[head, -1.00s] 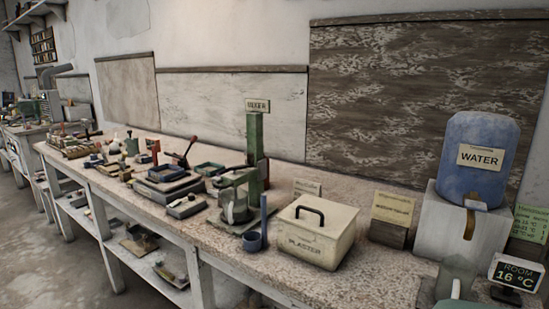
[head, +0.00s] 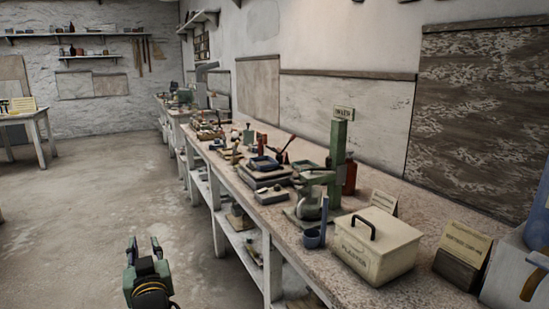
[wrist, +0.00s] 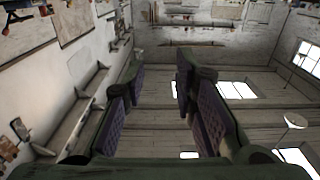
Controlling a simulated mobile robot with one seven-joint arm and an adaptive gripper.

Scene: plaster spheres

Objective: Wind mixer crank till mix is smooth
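The green mixer (head: 338,165) stands on the long bench, with a tall post and a small sign on top. A rounded grey bowl (head: 309,204) sits under its arm. I cannot make out the crank or the state of the mix at this size. My gripper (head: 143,241) is low over the floor, left of the bench and well apart from the mixer. In the wrist view its two fingers (wrist: 162,95) are spread with nothing between them.
A plaster box (head: 376,246) with a dark handle stands right of the mixer. A blue cup (head: 313,238) is at the bench's front edge. Trays and tools (head: 268,175) crowd the bench farther left. The floor (head: 110,195) left of the bench is clear.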

